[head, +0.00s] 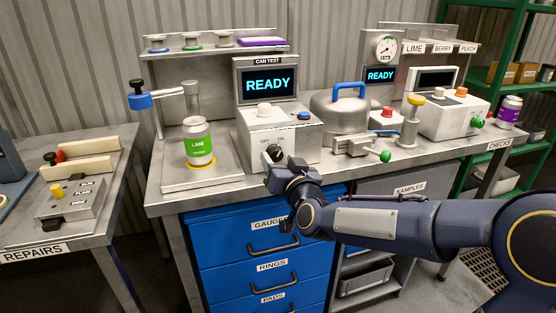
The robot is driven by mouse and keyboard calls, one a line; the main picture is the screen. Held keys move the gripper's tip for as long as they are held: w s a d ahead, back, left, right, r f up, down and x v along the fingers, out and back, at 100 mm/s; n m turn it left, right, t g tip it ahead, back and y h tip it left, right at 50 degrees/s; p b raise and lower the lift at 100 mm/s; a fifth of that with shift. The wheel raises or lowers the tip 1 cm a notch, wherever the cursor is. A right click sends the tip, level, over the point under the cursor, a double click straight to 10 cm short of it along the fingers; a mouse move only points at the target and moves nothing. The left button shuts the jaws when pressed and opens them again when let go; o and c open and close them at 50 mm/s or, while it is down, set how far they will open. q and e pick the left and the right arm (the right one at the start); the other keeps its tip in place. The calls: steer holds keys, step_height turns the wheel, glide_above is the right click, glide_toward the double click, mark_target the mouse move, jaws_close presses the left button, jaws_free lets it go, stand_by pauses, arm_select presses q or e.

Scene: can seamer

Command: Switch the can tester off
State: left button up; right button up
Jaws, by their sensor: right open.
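The can tester (254,127) stands at the back of the steel bench, with a "CAN TEST" label on top. Its screen (268,85) is lit and reads READY. A round pale knob (264,109) sits on its upper face. On its front is a dark switch knob (274,152), with OFF marked on the left and ON on the right. My right gripper (278,166) is open at the tester's front, right at the dark knob. It partly hides the knob, and I cannot tell whether they touch. My left gripper is not in view.
A green LIME can (197,142) stands on a stand left of the tester. To the right are a silver domed vessel (338,112) with a blue handle and a second READY screen (380,76). Blue drawers (225,250) are below the bench.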

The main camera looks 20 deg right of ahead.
steer(key=shift+w, duration=0.85)
steer(key=c, duration=1)
steer(key=shift+n, duration=0.4)
steer(key=shift+r+n+p, duration=0.1)
steer(key=shift+n+p, duration=0.55)
steer(key=shift+n, duration=0.35)
steer(key=n+p, duration=0.1)
steer(key=n, duration=0.2)
steer(key=shift+n+p, duration=0.3)
steer(key=n+p, duration=0.2)
steer(key=n, duration=0.3)
steer(key=shift+h, duration=0.3)
steer(key=shift+n, duration=0.3)
